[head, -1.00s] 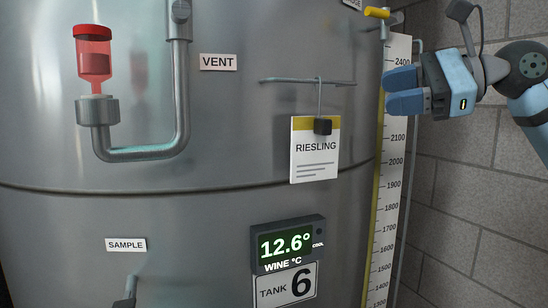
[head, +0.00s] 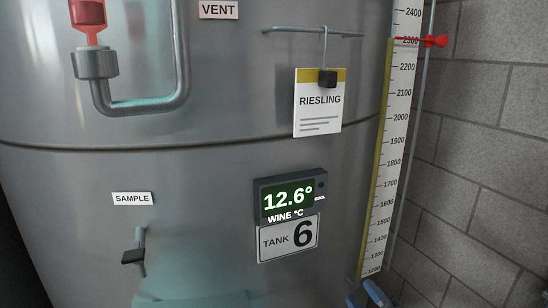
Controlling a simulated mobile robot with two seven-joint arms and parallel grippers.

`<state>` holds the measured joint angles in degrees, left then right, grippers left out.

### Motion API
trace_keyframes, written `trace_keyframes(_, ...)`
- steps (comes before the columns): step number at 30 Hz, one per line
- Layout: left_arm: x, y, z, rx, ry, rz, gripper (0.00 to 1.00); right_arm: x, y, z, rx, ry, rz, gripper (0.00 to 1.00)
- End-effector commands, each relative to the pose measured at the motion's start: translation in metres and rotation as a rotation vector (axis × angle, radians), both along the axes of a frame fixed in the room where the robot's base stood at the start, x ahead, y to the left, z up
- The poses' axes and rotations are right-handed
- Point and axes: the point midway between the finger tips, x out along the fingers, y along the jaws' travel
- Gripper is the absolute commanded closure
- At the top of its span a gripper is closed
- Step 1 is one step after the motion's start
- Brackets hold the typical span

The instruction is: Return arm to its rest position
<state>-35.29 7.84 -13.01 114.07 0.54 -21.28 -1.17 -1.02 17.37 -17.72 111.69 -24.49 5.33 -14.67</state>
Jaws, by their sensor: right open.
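My right gripper (head: 364,297) shows only as two blue fingertips at the bottom edge of the head view, right of centre, below the level scale. The tips are apart with nothing visible between them. The rest of the gripper and its arm are out of the picture. My left gripper is not in view.
A steel tank (head: 210,225) fills most of the view. It carries a wine temperature display (head: 288,198), a Riesling card (head: 318,105) and a sample tap (head: 137,254). A level scale (head: 394,140) with a red marker (head: 432,41) stands before the block wall (head: 490,150).

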Motion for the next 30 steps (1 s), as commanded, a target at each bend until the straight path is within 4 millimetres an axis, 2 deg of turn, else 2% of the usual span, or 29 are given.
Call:
trace_keyframes(1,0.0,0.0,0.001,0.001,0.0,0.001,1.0,-0.018,-0.003,-0.038,0.08,0.139,-0.023,0.56)
trace_keyframes(3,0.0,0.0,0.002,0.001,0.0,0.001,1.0,-0.044,-0.007,-0.085,0.188,0.322,-0.058,0.56)
trace_keyframes(5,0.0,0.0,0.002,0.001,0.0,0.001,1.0,-0.07,-0.01,-0.124,0.276,0.474,-0.091,0.56)
trace_keyframes(6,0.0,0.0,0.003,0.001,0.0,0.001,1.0,-0.088,-0.011,-0.147,0.333,0.57,-0.115,0.56)
trace_keyframes(9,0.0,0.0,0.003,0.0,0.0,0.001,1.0,-0.137,-0.013,-0.198,0.457,0.789,-0.175,0.56)
trace_keyframes(12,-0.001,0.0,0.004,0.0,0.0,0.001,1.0,-0.18,-0.012,-0.235,0.555,0.961,-0.227,0.56)
trace_keyframes(15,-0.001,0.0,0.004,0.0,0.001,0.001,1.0,-0.212,-0.011,-0.257,0.62,1.074,-0.266,0.56)
trace_keyframes(18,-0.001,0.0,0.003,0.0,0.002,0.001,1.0,-0.23,-0.011,-0.267,0.656,1.136,-0.287,0.56)
trace_keyframes(30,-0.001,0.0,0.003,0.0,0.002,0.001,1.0,-0.234,-0.01,-0.27,0.664,1.149,-0.292,0.56)
